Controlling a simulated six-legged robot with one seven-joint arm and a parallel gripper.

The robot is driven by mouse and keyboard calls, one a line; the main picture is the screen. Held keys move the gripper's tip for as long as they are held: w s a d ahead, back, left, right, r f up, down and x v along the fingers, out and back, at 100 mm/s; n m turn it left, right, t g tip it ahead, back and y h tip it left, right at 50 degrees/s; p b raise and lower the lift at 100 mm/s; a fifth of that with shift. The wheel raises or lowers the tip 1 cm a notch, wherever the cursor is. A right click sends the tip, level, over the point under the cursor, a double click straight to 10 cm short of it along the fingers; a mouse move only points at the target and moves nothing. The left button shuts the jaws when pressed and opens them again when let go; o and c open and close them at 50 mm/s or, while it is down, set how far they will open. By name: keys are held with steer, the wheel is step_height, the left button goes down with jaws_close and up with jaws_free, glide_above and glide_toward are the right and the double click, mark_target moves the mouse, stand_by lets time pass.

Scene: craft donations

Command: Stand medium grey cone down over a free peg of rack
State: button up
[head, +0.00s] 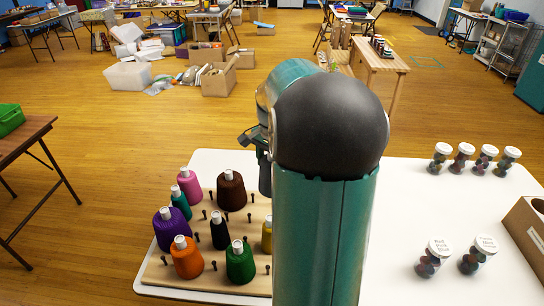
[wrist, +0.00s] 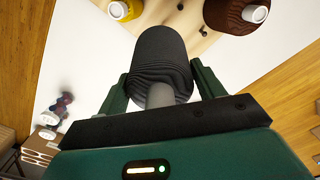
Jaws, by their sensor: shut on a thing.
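The medium grey cone (wrist: 160,55) fills the middle of the wrist view, ridged and dark, with a pale tube end (wrist: 160,95) toward the camera. My gripper (wrist: 163,84) is shut on it, one green finger on each side. In the head view my arm hides the cone and most of the gripper. The rack (head: 155,276) is a pale wooden board on the white table, carrying several cones. Several dark free pegs show between them, one near the front (head: 214,265). In the wrist view the rack (wrist: 205,40) lies beyond the cone.
Lidded jars (head: 438,158) and a cardboard box (head: 528,228) stand on the white table (head: 405,215) at right.

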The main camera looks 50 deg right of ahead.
step_height(320, 180, down, 11)
steer(key=shift+r, duration=0.2)
stand_by(0.4)
steer(key=shift+s+f, duration=0.1)
steer(key=shift+f, duration=0.05)
steer(key=shift+f, duration=2.65)
steer(key=shift+f, duration=0.2)
steer(key=o, duration=1.2)
steer(key=shift+c, duration=0.2)
step_height(320, 180, up, 14)
steer(key=shift+f, duration=0.1)
steer(key=shift+a, duration=0.1)
